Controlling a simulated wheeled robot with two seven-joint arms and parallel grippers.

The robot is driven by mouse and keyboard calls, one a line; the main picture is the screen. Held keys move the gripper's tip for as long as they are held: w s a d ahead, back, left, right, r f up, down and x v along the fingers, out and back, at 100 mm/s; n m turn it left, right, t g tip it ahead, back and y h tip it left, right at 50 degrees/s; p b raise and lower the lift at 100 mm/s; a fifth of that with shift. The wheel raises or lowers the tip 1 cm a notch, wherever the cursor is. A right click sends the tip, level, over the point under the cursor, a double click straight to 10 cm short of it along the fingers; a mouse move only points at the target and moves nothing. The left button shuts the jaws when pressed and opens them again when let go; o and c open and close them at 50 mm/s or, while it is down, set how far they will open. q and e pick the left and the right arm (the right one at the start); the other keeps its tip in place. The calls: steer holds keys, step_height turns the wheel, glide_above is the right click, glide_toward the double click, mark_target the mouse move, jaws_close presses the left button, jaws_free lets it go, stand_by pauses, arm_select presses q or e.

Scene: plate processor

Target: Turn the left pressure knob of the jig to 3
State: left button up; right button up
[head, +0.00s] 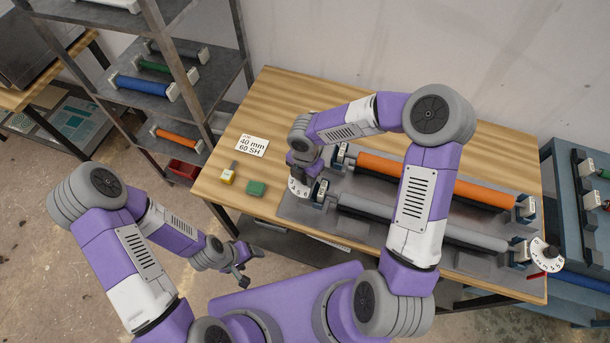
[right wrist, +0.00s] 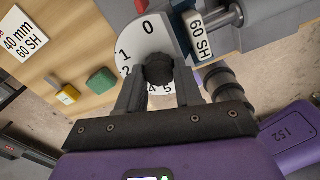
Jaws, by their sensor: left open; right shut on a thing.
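The jig (head: 298,208) is a grey plate on the wooden table, carrying an orange roller and a grey roller. Its left pressure knob has a white numbered dial (head: 296,187) at the grey roller's left end. In the right wrist view the black knob (right wrist: 158,70) sits between the fingers of my right gripper (right wrist: 160,80), which is shut on it. The 0 on the dial (right wrist: 130,48) is uppermost there, near a red mark (right wrist: 140,5); the 3 is hidden. My left gripper (head: 243,272) is open and empty, in front of the table.
The right dial (head: 543,257) with its own black knob is at the jig's far end. A card reading 40 mm 60 SH (head: 252,145), a yellow block (head: 227,177) and a green block (head: 256,188) lie left of the jig. A roller shelf (head: 205,75) stands at left.

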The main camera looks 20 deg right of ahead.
steer(key=m+b, duration=0.3)
steer(key=m, duration=0.2)
steer(key=shift+w+f+m, duration=0.1)
steer(key=shift+w+m, duration=0.05)
steer(key=shift+m, duration=0.25)
steer(key=m+b, duration=0.3)
steer(key=m, duration=0.3)
steer(key=shift+w, duration=0.1)
steer(key=m+b, duration=0.3)
steer(key=m, duration=0.3)
steer(key=shift+m, duration=0.4)
steer(key=m+b, duration=0.1)
steer(key=m, duration=0.3)
steer(key=shift+d+m, duration=0.1)
steer(key=shift+m, duration=0.3)
steer(key=o, duration=1)
steer(key=shift+o, duration=0.2)
